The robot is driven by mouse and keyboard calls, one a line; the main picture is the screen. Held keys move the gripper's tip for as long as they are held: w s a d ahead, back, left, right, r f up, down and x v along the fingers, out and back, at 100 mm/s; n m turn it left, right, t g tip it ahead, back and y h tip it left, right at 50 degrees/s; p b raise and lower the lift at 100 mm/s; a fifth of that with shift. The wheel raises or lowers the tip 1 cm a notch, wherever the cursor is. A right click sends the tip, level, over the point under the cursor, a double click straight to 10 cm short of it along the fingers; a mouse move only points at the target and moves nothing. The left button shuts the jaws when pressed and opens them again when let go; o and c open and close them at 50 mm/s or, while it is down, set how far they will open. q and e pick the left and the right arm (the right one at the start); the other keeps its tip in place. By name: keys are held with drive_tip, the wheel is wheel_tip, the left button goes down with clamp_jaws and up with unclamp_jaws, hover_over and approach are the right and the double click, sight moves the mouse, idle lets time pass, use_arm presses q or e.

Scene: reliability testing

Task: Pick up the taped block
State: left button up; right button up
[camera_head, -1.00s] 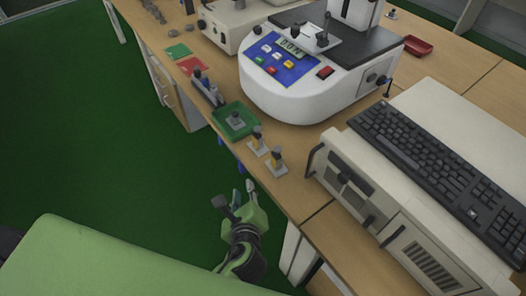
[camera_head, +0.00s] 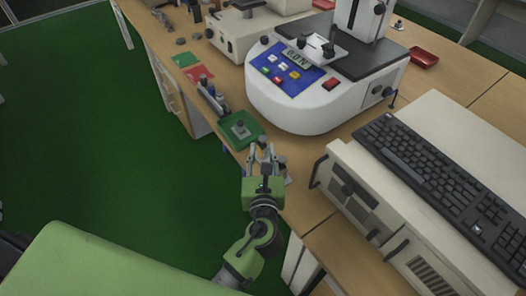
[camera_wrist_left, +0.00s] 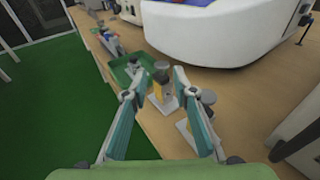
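Two small pieces with grey bases, dark knobs and yellow bands, seemingly taped blocks, stand near the table's front edge. In the left wrist view, one taped block (camera_wrist_left: 160,90) shows between the fingertips, upright. The other taped block (camera_wrist_left: 185,126) stands nearer and to the right, partly behind the right finger. In the head view my left gripper (camera_head: 261,156) covers most of both; I cannot tell whether it touches them. My left gripper also shows in the left wrist view (camera_wrist_left: 160,77), fingers apart and holding nothing. My right gripper is not in view.
A green tray (camera_head: 242,137) holding a grey knobbed piece lies just beyond the gripper. A white testing machine (camera_head: 300,105) stands behind. A beige cabinet (camera_head: 345,190) with a keyboard (camera_head: 430,165) is to the right. Green floor lies left of the table edge.

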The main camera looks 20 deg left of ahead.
sight(263, 142)
use_arm(q)
drive_tip(key=shift+x, duration=3.05)
drive_tip(key=shift+d, duration=0.15)
clamp_jaws()
